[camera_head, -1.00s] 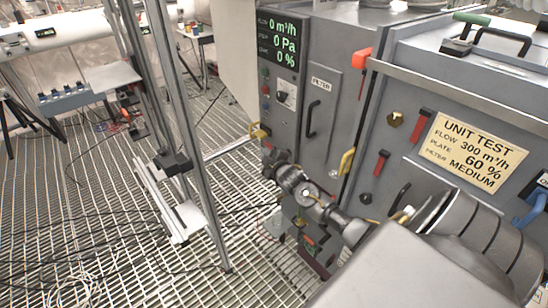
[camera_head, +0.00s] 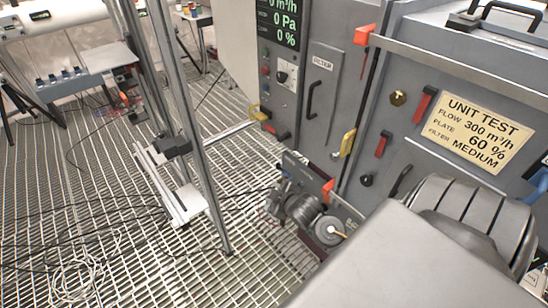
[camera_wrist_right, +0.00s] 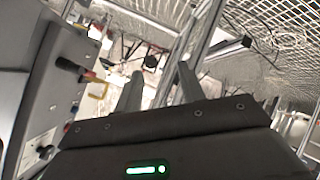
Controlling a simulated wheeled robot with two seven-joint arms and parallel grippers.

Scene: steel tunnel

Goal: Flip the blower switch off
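The grey cabinet's control panel (camera_head: 279,80) carries a rotary knob on a white plate (camera_head: 283,76) and small buttons. I cannot tell which control is the blower switch. My right gripper (camera_head: 274,204) is in front of this unit, below the panel, with its fingers hard to make out. In the right wrist view its two fingers (camera_wrist_right: 160,80) are apart with nothing between them. My left gripper is not in view.
A yellow handle (camera_head: 348,142) and red handles (camera_head: 383,144) stick out of the cabinet front. A metal frame post (camera_head: 190,130) stands left of my right gripper. Cables (camera_head: 80,245) lie on the grating floor. The display (camera_head: 283,22) reads 0 Pa and 0 %.

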